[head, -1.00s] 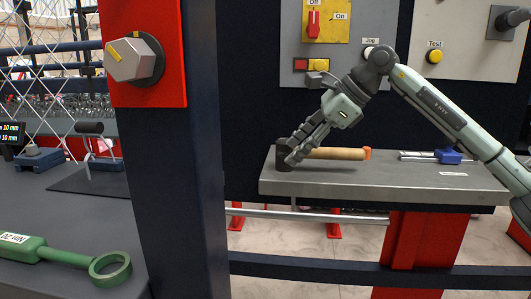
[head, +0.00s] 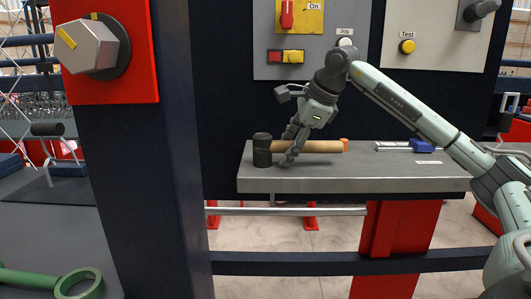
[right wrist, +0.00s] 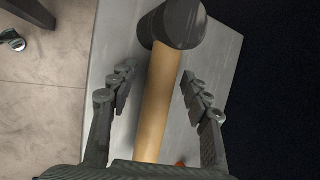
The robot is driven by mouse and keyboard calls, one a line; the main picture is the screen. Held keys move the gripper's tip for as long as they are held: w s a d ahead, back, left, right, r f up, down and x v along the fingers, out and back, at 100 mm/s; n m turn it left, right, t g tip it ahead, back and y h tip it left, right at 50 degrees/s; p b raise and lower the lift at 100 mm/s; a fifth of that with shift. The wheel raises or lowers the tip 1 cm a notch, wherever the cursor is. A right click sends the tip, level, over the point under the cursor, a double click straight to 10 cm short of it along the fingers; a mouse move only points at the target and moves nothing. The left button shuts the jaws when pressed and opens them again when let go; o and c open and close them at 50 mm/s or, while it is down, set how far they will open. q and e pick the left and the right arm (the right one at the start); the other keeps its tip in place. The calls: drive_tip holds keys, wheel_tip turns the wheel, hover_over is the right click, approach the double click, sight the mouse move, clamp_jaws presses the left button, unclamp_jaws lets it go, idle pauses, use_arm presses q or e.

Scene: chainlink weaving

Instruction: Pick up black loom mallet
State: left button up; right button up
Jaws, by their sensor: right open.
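The loom mallet lies on the grey metal shelf. Its black head (head: 262,150) is at the left, and its wooden handle (head: 315,146) runs right to an orange end. My right gripper (head: 287,158) is at the handle just right of the head. In the right wrist view the black head (right wrist: 178,24) is at the top, and the handle (right wrist: 158,105) runs down between the open fingers of my right gripper (right wrist: 158,95). A gap shows on each side of the handle. My left gripper is not in view.
The grey shelf (head: 350,181) also holds a blue clamp-like tool (head: 421,145) at its right. A dark blue post (head: 140,190) stands left of the shelf. A panel with buttons (head: 300,40) is behind. A green wrench (head: 78,283) lies on the left table.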

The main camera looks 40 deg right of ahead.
sight(264, 136)
drive_tip(key=shift+r, duration=0.1)
drive_tip(key=shift+c, duration=0.3)
clamp_jaws()
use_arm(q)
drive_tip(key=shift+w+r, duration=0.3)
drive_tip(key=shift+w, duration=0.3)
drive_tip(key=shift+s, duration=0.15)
use_arm(e)
drive_tip(key=shift+r, duration=0.45)
drive_tip(key=r, duration=0.1)
drive_tip(key=r+p, duration=0.1)
drive_tip(key=r, duration=0.2)
drive_tip(key=shift+w+a, duration=0.1)
drive_tip(key=shift+a, duration=0.15)
drive_tip(key=a+r, duration=0.1)
drive_tip(key=a, duration=0.1)
drive_tip(key=a+r+p, duration=0.1)
drive_tip(key=a, duration=0.1)
drive_tip(key=shift+a+r, duration=0.1)
drive_tip(key=shift+r, duration=0.05)
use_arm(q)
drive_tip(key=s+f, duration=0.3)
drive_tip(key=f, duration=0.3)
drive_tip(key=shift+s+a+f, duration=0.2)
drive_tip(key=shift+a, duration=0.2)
use_arm(e)
drive_tip(key=a+r, duration=0.4)
drive_tip(key=a, duration=0.3)
